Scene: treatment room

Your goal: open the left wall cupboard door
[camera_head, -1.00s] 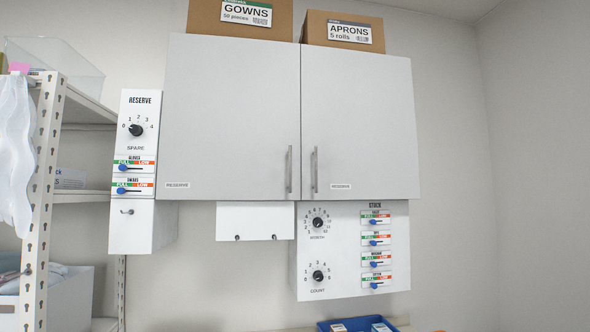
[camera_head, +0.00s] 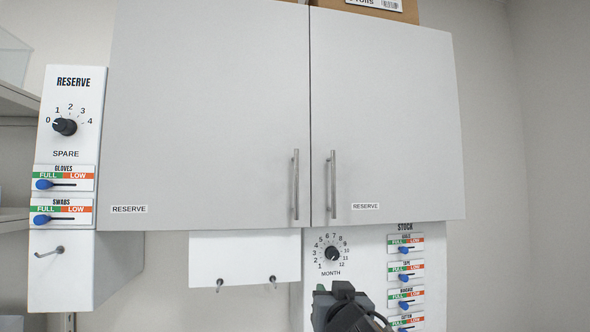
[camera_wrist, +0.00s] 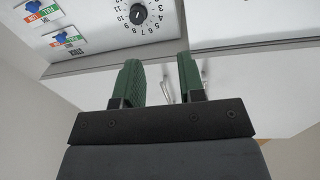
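The left wall cupboard door (camera_head: 205,115) is a grey panel labelled RESERVE, shut flush beside the right door (camera_head: 385,120). Its vertical bar handle (camera_head: 295,185) sits near its lower right edge, close to the right door's handle (camera_head: 332,187). In the wrist view my gripper (camera_wrist: 161,80) has two green fingers standing apart with a gap between them, nothing held. The handles show small and partly hidden beyond the fingers there. In the head view a dark part of my arm shows at the bottom, below the cupboard; the fingertips cannot be made out there.
A white hook board (camera_head: 245,257) hangs below the left door. A RESERVE panel (camera_head: 70,150) is left of the cupboard. Boxes stand on top. The right wall is bare.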

